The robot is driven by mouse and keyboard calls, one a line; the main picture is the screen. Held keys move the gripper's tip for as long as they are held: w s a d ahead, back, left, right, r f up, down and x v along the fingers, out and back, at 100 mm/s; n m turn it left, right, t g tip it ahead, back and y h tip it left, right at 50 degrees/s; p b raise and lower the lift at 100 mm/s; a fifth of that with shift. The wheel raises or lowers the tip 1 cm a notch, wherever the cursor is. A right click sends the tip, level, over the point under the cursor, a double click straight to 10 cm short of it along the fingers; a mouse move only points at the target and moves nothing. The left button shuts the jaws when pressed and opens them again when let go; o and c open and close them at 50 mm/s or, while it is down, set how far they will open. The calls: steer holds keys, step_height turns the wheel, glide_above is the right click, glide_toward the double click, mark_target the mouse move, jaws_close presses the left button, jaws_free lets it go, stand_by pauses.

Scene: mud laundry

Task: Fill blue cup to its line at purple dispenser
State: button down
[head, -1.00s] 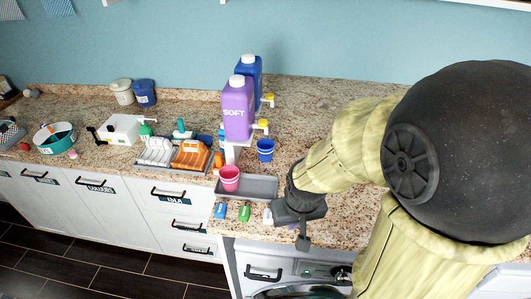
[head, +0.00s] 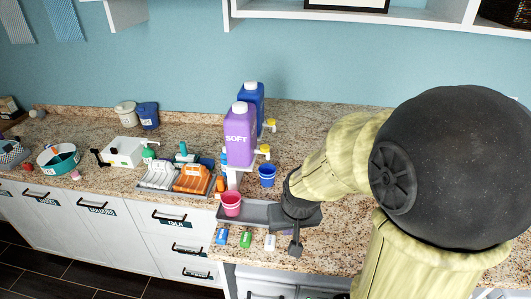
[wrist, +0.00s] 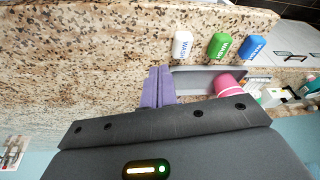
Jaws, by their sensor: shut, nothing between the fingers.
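The blue cup (head: 267,175) stands upright on the counter, right of the purple dispenser (head: 239,145) marked SOFT. The dispenser sits on a white stand and has a yellow tap (head: 263,151) on its right side. The cup's line and contents cannot be made out. My gripper (head: 296,250) is over the counter's front part, in front of the blue cup and apart from it. In the wrist view, its purple fingers (wrist: 157,88) are together and empty. The blue cup is not seen in the wrist view.
A pink cup (head: 231,203) stands in a grey tray (head: 260,214); my wrist covers the tray's right end. White, green and blue small bottles (wrist: 219,47) lie near the front edge. A blue dispenser (head: 259,97) stands behind the purple one. A dish rack (head: 160,185) is left.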

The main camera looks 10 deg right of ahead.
steer(key=w+a+r+m+t+y+p, duration=0.1)
steer(key=w+r, duration=0.4)
steer(key=w, duration=0.2)
steer(key=w+r+m+t+p, duration=0.2)
steer(key=w+r, duration=0.2)
steer(key=w, duration=0.4)
step_height(320, 180, up, 10)
steer(key=f+m+t+y+p, duration=0.1)
steer(key=m+t+p, duration=0.1)
glide_above(263, 145)
steer(key=s, duration=0.2)
steer(key=shift+d+r, duration=0.25)
steer(key=shift+d, duration=0.05)
steer(key=shift+f+b, duration=0.2)
steer(key=shift+b, duration=0.1)
step_height(263, 145, down, 9)
steer(key=b, duration=0.6)
steer(key=shift+r, duration=0.2)
steer(key=shift+b, duration=0.3)
steer(key=shift+f+b, duration=0.3)
steer(key=shift+f, duration=0.05)
steer(key=shift+f+b, duration=0.45)
steer(key=shift+f, duration=0.1)
stand_by(2.1)
